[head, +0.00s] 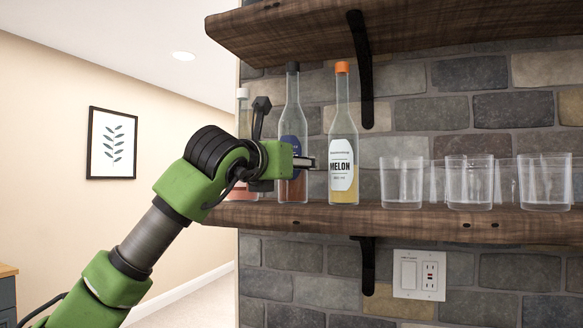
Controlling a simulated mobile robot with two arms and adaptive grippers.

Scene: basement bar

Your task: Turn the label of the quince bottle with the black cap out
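The bottle with the black cap (292,107) stands upright on the lower wooden shelf. It is clear glass with brownish-red liquid low in it. A dark blue label shows in part around its body; no word on it can be read. My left gripper (303,161) is in front of this bottle at label height and hides part of it. A dark finger part reaches right, toward the gap beside the melon bottle. I cannot tell whether the fingers touch the glass or how far apart they are. My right gripper is not in view.
The orange-capped melon bottle (343,120) stands close on the right, its white label facing out. A white-capped bottle (243,112) stands left, mostly hidden behind my arm. Several clear glasses (470,183) fill the shelf (400,222) farther right. An upper shelf (300,30) hangs above.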

